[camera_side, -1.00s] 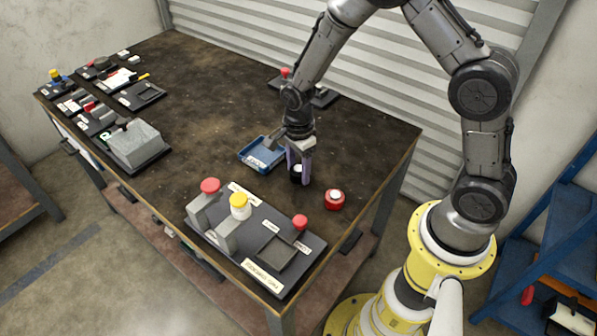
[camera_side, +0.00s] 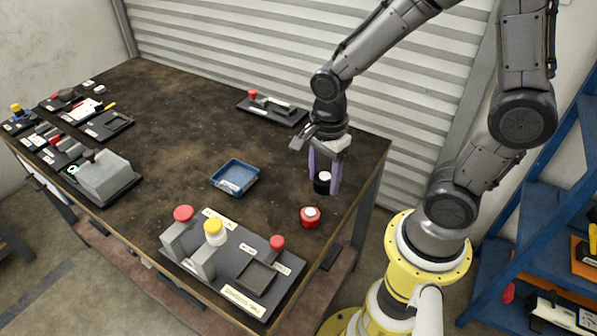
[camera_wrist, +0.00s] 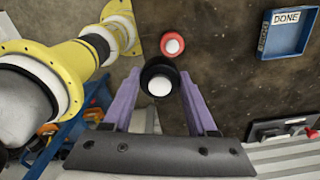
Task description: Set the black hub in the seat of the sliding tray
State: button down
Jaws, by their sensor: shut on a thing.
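The black hub (camera_side: 321,188) with a white top is between the two purple fingers of my gripper (camera_side: 324,184), which is shut on it. It appears held above the table's right part, behind the red hub (camera_side: 311,218). In the wrist view the black hub (camera_wrist: 148,72) is between the fingertips of my gripper (camera_wrist: 158,85), with the red hub (camera_wrist: 172,43) just beyond it. A dark fixture (camera_side: 291,117) with a grey part and red knob stands at the back. A front board (camera_side: 215,275) has a square recess (camera_side: 257,275) beside a red knob. I cannot tell which is the sliding tray.
A blue bin (camera_side: 235,177) stands mid-table; its label reads DONE in the wrist view (camera_wrist: 288,35). Red and yellow knobs rise on grey blocks on the front board. A grey block fixture (camera_side: 108,178) and several small items crowd the left.

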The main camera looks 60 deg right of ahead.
jog(key=w+f+n, duration=0.2)
jog(key=w+n, duration=0.2)
jog(key=n, duration=0.1)
jog(key=w+f+n, duration=0.3)
jog(key=w+n, duration=0.2)
jog(key=n, duration=0.1)
jog(key=w+f+n, duration=0.3)
jog(key=w+n, duration=0.2)
jog(key=n, duration=0.1)
jog(key=shift+w+d, duration=0.1)
jog(key=shift+d, duration=0.2)
jog(key=shift+w+r+n, duration=0.15)
jog(key=shift+w+n, duration=0.3)
jog(key=shift+n, duration=1.45)
jog(key=shift+m, duration=0.8)
jog(key=shift+s+m, duration=0.4)
jog(key=shift+m, duration=0.3)
jog(key=s+r+m, duration=0.2)
jog(key=s+m, duration=0.2)
jog(key=m, duration=0.2)
jog(key=s+r+m, duration=0.2)
jog(key=s+m, duration=0.3)
jog(key=m, duration=0.1)
jog(key=s+r+m, duration=0.3)
jog(key=s+m, duration=0.2)
jog(key=m, duration=0.1)
jog(key=shift+s+a, duration=0.15)
jog(key=shift+a, duration=0.1)
jog(key=shift+s+r, duration=0.2)
jog(key=shift+r, duration=0.35)
